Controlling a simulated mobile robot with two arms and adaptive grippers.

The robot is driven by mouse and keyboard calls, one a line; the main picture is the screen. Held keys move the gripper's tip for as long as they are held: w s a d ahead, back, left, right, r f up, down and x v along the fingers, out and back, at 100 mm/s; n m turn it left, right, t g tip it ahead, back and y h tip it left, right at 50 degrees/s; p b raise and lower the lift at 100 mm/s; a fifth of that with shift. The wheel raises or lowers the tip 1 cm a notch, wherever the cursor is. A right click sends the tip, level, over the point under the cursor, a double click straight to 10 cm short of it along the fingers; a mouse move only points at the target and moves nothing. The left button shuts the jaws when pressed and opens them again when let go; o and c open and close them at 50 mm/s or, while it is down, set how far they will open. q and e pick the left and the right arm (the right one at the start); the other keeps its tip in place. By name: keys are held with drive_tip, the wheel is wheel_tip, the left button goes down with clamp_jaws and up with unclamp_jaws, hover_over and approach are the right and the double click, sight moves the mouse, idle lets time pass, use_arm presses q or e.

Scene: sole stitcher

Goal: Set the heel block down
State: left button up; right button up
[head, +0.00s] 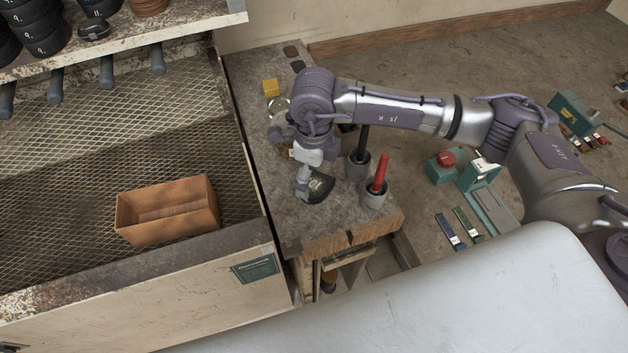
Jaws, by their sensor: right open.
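A dark, rounded block with a small pale label, which looks like the heel block (320,188), is at the narrow grey bench (292,222), left of the grey cups. My right gripper (303,189) points down at its left side. The gripper is open; its fingers are right against or very near the block, and I cannot tell whether they touch. The wrist and fingers hide part of the block's left side, and the contact with the bench top is hard to make out. My left gripper is not in view.
Two grey cups with a black handle (363,140) and a red handle (380,172) stand close on the right. A yellow block (270,87) lies at the back. A brown open box (168,236) sits on the mesh shelf at left. The bench front is bare.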

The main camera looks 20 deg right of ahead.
sight(314, 184)
drive_tip(key=f, duration=0.1)
drive_tip(key=f+p, duration=0.1)
drive_tip(key=f, duration=0.1)
drive_tip(key=shift+s+a+f, duration=0.1)
drive_tip(key=shift+s, duration=0.1)
drive_tip(key=shift+w+f, duration=0.1)
drive_tip(key=shift+f, duration=0.2)
drive_tip(key=c, duration=1.3)
